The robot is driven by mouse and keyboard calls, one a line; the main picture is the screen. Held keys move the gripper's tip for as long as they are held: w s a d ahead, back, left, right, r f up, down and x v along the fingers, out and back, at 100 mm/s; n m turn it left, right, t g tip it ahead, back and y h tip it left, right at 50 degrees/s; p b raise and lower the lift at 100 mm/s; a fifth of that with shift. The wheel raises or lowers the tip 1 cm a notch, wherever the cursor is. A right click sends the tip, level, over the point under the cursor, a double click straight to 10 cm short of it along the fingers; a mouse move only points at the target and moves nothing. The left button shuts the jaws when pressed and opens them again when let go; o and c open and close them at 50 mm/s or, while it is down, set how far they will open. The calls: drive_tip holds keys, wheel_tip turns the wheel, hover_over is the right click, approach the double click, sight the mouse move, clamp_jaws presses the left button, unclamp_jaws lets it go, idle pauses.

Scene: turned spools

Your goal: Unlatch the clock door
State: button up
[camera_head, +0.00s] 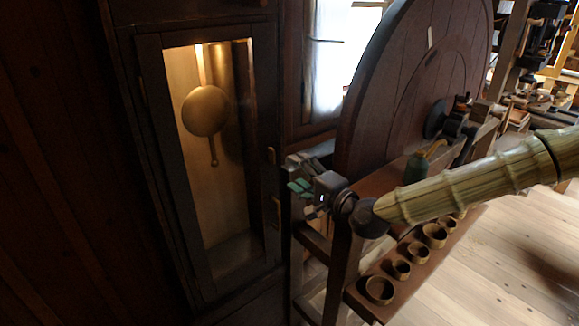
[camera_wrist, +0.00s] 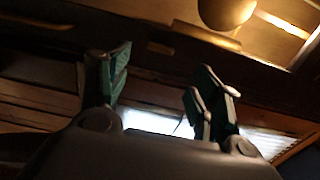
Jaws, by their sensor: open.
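The clock door (camera_head: 158,145) is a tall dark wooden frame around a lit opening with a brass pendulum (camera_head: 206,110) behind it. It looks closed. Two small brass-coloured fittings, an upper one (camera_head: 271,155) and a lower one (camera_head: 276,212), sit along the door's right side; I cannot tell which is the latch. My gripper (camera_head: 300,188), with green finger pads, is just right of these fittings, open and empty. In the wrist view my gripper (camera_wrist: 163,80) has its fingers spread, with a pale bar-like fitting (camera_wrist: 206,35) and the pendulum (camera_wrist: 226,12) beyond them.
A large dark wooden wheel (camera_head: 415,80) stands right of the clock, behind my arm. A shelf (camera_head: 357,286) with several small wooden cups (camera_head: 380,289) runs below my arm. Open plank floor (camera_head: 500,260) lies at the lower right.

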drive_tip(key=shift+v, duration=1.1)
drive_tip(key=s+f+n+g+h, duration=0.1)
drive_tip(key=s+f+n+g, duration=0.15)
drive_tip(key=s+f, duration=0.6)
drive_tip(key=s+f+n+g+h, duration=0.1)
drive_tip(key=s+f+g+h, duration=0.15)
drive_tip(key=f, duration=1.05)
drive_tip(key=s+f+n+g+h, duration=0.1)
drive_tip(key=s+f+g, duration=0.2)
drive_tip(key=s+f, duration=0.6)
drive_tip(key=s+d+f+n+g+h, duration=0.3)
drive_tip(key=s+d+f, duration=0.4)
drive_tip(key=s, duration=0.4)
drive_tip(key=s+d+f+n+g+h, duration=0.3)
drive_tip(key=s+d+f, duration=0.4)
drive_tip(key=s+f, duration=0.3)
drive_tip(key=shift+s+d+g, duration=0.3)
drive_tip(key=shift+s+d, duration=0.1)
drive_tip(key=shift+s, duration=0.25)
drive_tip(key=shift+f, duration=0.1)
